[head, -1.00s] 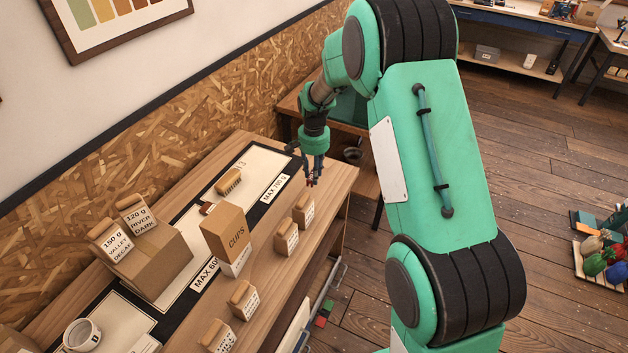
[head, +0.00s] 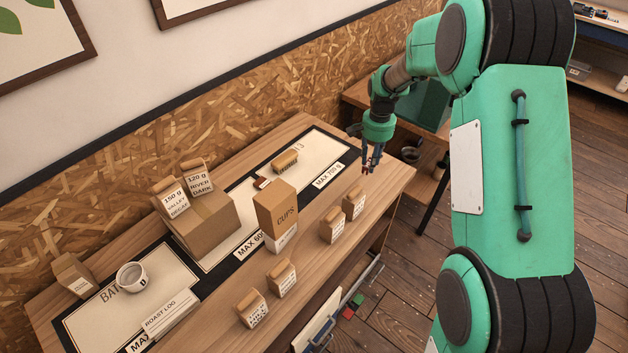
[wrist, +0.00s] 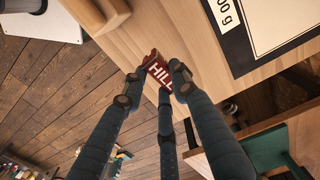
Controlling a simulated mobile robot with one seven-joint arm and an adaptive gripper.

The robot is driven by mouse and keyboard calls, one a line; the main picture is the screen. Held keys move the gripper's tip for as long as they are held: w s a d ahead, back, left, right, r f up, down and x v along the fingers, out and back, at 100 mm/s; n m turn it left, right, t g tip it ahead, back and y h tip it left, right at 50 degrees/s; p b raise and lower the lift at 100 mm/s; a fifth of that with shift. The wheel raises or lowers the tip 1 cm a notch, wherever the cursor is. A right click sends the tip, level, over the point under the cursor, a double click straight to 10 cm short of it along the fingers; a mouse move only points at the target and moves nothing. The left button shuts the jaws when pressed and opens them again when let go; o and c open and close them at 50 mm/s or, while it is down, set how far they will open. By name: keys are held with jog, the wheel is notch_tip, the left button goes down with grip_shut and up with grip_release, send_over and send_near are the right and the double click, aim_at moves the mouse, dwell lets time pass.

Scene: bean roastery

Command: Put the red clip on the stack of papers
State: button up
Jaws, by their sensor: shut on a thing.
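My gripper (head: 371,162) hangs over the right end of the wooden table, near the "MAX 700 g" label. In the wrist view its fingers (wrist: 157,76) are shut on a small red clip (wrist: 157,70) with white letters reading "HILL". The clip shows as a tiny red spot between the fingertips in the head view (head: 368,170). A white stack of papers marked "ROAST LOG" (head: 172,318) lies at the table's near left, beside the mug. It is far to the left of my gripper.
A white mug (head: 132,276) stands behind the papers. A large cardboard box (head: 205,235) carries two labelled bags. A "CUPS" box (head: 275,210) stands mid-table. Several small bags (head: 282,278) line the front edge. The right end under my gripper is mostly clear.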

dwell(0.3)
notch_tip(320, 180, up, 18)
jog(key=s+a+n+p, duration=0.1)
jog(key=s+a+n, duration=0.1)
jog(key=s+a, duration=0.65)
jog(key=s+a+r+n+p, duration=0.1)
jog(key=s+a+n, duration=0.2)
jog(key=a, duration=1)
jog(key=s+a+n+p, duration=0.15)
jog(key=s+a, duration=0.35)
jog(key=a, duration=0.6)
jog(key=s+a+n+p, duration=0.1)
jog(key=s+a+n, duration=0.3)
jog(key=s, duration=0.7)
jog(key=s+a+n+p, duration=0.1)
jog(key=s+a+n, duration=0.1)
jog(key=s+a, duration=0.7)
jog(key=s+a+n+p, duration=0.2)
jog(key=s+a+n, duration=0.15)
jog(key=s, duration=0.95)
notch_tip(320, 180, down, 21)
jog(key=shift+d+r, duration=0.15)
jog(key=shift+d, duration=0.1)
jog(key=shift+a, duration=0.1)
